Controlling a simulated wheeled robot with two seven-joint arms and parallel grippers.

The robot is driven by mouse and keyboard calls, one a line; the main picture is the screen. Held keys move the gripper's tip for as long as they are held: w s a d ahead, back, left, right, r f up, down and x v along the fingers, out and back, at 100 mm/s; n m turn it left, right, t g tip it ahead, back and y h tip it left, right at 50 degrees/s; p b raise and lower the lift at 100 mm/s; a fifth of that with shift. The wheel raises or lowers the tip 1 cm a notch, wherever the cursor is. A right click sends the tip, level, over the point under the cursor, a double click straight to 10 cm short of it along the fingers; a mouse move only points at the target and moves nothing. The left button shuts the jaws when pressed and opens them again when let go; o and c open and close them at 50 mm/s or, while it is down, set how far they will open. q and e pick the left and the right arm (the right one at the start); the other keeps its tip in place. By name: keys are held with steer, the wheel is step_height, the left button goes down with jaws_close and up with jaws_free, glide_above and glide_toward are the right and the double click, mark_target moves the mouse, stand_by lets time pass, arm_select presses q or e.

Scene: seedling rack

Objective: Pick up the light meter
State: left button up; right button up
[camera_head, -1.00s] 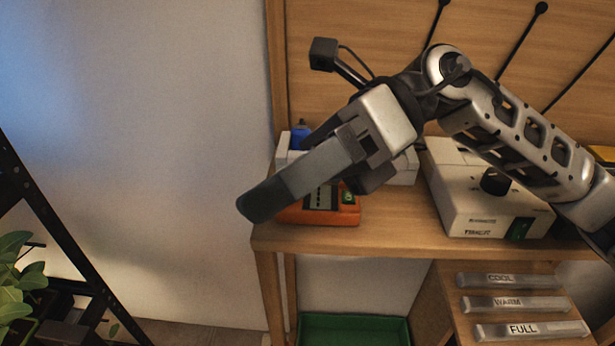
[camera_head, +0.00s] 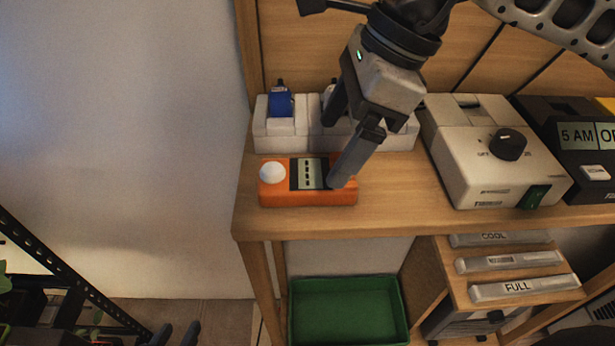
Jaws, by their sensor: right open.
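The light meter (camera_head: 275,194) is an orange box with a white dome and a small dark-framed display. It lies on the wooden bench near its left front corner. My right gripper (camera_head: 333,152) is open and points down over the meter's right end. Its nearer finger overlaps the meter's right part in the picture, and its farther finger is behind, by the white holder. I cannot tell whether a finger touches the meter. Two dark tips at the bottom edge look like my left gripper (camera_head: 175,333), mostly out of frame.
A white holder (camera_head: 274,142) with a blue-capped item (camera_head: 281,100) stands right behind the meter. A white box with a knob (camera_head: 470,170) and a black timer (camera_head: 562,165) stand to the right. A green tray (camera_head: 348,280) is below the bench. The bench's left edge is close.

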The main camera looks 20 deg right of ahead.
mark_target(310, 173)
steer(key=shift+w+a+p+x, duration=0.1)
steer(key=shift+p+x, duration=0.05)
steer(key=shift+x, duration=1.5)
steer(key=shift+w+a+p+x, duration=0.1)
steer(key=shift+p+x, duration=0.05)
steer(key=shift+x, duration=1.5)
steer(key=shift+r, duration=0.15)
steer(key=c, duration=1.2)
